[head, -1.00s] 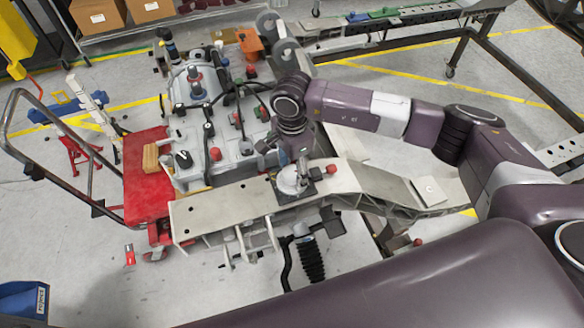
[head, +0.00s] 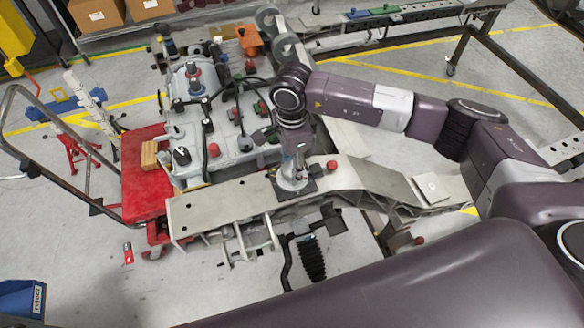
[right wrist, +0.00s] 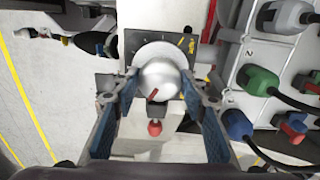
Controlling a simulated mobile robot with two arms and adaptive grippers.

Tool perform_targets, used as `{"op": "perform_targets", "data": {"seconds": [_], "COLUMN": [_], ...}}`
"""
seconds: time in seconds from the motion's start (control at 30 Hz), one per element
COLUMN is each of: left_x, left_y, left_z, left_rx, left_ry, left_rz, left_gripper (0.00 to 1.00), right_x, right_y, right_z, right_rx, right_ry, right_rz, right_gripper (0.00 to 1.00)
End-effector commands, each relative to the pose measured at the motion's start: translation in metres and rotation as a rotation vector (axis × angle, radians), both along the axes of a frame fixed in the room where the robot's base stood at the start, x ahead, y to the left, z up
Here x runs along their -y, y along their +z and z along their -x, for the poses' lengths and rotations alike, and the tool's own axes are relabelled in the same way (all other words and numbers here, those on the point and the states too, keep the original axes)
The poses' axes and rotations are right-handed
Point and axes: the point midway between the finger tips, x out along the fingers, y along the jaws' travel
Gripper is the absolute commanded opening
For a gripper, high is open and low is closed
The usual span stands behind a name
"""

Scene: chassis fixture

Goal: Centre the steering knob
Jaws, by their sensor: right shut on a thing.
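The steering knob (right wrist: 162,76) is a silver ball-shaped knob with a short dark red pointer mark. It sits on a pale round base over a dark dial plate (right wrist: 186,44) with yellow-orange marks on its right side in the right wrist view. The red mark is on the knob's lower left there, away from those marks. My right gripper (right wrist: 160,84) is shut on the knob, with a blue-padded finger on each side. In the head view, the right gripper (head: 291,170) comes down from above onto the knob, which it largely hides. My left gripper is not in view.
The dial plate sits on a long grey chassis beam (head: 225,205). A red button (head: 332,165) stands close to the right of the knob. A grey unit with levers and cables (head: 225,135) lies behind left. A red cart (head: 146,190) stands left.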

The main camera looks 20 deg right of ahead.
Motion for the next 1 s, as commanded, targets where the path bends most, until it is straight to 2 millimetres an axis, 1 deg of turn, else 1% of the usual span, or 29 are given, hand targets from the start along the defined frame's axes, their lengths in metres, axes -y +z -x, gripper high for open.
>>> {"op": "perform_targets", "data": {"seconds": [0.03, 0.5, 0.8, 1.0], "left_x": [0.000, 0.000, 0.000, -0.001], "left_y": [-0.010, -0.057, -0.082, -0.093], "left_z": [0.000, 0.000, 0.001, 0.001], "left_rx": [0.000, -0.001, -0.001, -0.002], "left_ry": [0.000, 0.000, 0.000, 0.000], "left_rz": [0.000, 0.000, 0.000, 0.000], "left_gripper": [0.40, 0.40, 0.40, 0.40], "right_x": [0.000, 0.000, 0.000, 0.000], "right_y": [-0.004, -0.004, -0.003, -0.001], "right_z": [-0.001, -0.002, -0.002, -0.002], "right_rx": [0.004, 0.005, 0.005, 0.004], "right_ry": [-0.036, -0.475, -0.749, -0.900], "right_rz": [-0.001, -0.002, -0.001, -0.002], "right_gripper": [0.15, 0.15, 0.15, 0.15]}}
